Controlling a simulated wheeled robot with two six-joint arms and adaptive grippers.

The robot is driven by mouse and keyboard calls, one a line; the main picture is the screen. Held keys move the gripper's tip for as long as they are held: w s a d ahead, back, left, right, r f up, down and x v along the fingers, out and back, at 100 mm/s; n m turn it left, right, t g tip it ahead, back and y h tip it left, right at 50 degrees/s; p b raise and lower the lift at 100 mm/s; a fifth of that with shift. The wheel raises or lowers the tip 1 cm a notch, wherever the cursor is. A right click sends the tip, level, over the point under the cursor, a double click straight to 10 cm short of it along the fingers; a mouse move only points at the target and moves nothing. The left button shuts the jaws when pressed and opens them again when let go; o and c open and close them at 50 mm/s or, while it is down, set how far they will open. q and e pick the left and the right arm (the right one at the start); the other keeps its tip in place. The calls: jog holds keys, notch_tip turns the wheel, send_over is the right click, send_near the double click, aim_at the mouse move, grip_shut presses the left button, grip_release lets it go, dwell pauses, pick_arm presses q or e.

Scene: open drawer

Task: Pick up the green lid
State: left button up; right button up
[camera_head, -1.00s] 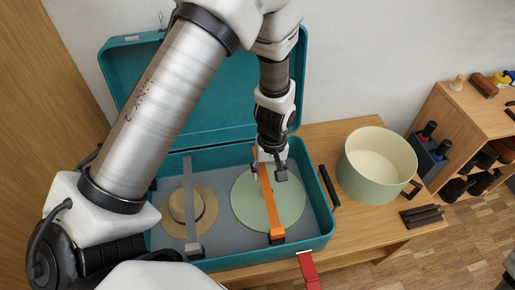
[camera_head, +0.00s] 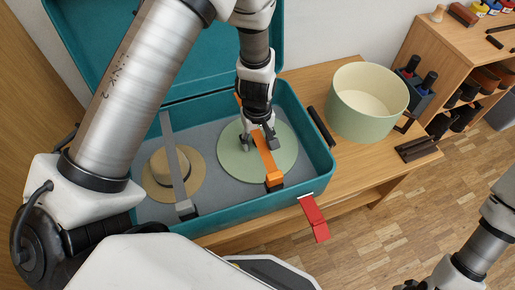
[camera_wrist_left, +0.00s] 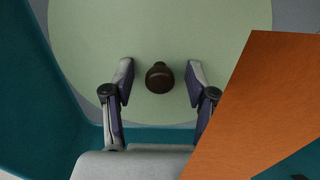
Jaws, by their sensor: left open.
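The round green lid (camera_head: 283,165) lies in the open teal case (camera_head: 318,160). In the left wrist view, the lid (camera_wrist_left: 215,45) fills the upper middle, and its dark brown knob (camera_wrist_left: 159,78) sits between my open fingers. My left gripper (camera_head: 262,142) reaches down over the lid in the head view; it also shows in the wrist view (camera_wrist_left: 160,80), with one finger on each side of the knob and a gap at both. The knob is hidden by the gripper in the head view. My right arm shows at the lower right, its gripper out of frame.
An orange strap (camera_head: 268,165) crosses the lid close to my left gripper. A grey strap (camera_head: 175,165) crosses a straw hat (camera_head: 160,170) in the case. A green pot (camera_head: 366,115) stands on the wooden table (camera_head: 315,82) to the right. A red tab (camera_head: 315,220) hangs at the front.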

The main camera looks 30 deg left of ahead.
pick_arm(q)
grip_shut()
jog(key=shift+r, duration=0.1)
